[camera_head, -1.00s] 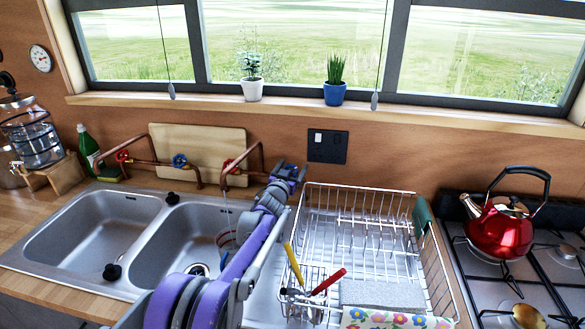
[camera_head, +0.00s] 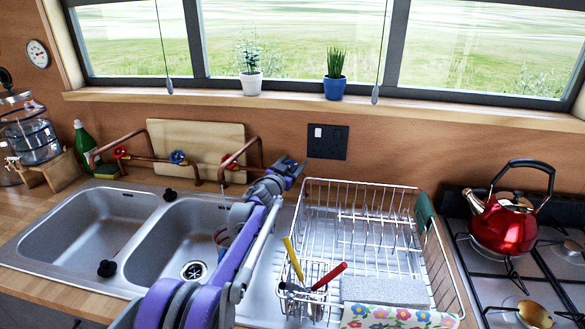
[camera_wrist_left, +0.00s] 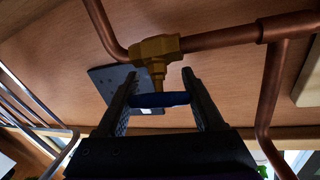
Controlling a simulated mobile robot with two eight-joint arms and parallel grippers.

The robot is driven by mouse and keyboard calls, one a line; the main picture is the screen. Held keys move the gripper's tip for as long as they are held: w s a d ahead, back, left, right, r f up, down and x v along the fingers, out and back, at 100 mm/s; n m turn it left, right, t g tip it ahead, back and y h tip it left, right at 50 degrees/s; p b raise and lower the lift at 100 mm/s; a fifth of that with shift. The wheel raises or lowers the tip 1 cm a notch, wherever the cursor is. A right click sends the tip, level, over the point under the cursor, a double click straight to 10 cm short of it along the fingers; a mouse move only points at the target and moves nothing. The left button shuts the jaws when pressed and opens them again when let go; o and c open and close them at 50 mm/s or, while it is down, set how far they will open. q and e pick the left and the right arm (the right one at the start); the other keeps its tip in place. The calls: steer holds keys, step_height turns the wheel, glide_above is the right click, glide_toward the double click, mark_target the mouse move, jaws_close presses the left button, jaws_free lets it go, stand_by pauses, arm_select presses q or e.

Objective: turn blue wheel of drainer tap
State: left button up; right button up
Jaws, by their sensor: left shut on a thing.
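The drainer tap's blue wheel (camera_wrist_left: 160,99) sits below a brass valve body (camera_wrist_left: 155,48) on a copper pipe (camera_wrist_left: 225,37) in the left wrist view. My left gripper (camera_wrist_left: 162,97) has its two fingers on either side of this wheel, shut on it. In the head view my left gripper (camera_head: 286,169) is at the wall behind the dish drainer, right of the copper spout. It hides the wheel there. Another blue wheel (camera_head: 178,157) and two red wheels, one at far left (camera_head: 120,152) and one near the spout (camera_head: 229,163), show on the pipes. My right gripper is out of view.
A wire dish rack (camera_head: 385,235) with utensils stands right of my arm. A double sink (camera_head: 180,235) is to the left. A cutting board (camera_head: 205,140) leans behind the pipes. A red kettle (camera_head: 503,222) is on the stove at right.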

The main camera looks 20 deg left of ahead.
arm_select(q)
steer(key=shift+d+f+m+h+b, duration=0.15)
steer(key=shift+m+h+b, duration=0.35)
steer(key=shift+m+h, duration=0.55)
steer(key=shift+d+m+g+h, duration=0.25)
steer(key=shift+m+g+h, duration=0.45)
steer(key=shift+m+h, duration=0.7)
steer(key=shift+s+m, duration=0.1)
steer(key=shift+m, duration=0.35)
steer(key=o, duration=1.4)
step_height(320, 180, up, 10)
steer(key=shift+r+p, duration=0.1)
steer(key=shift+p, duration=0.6)
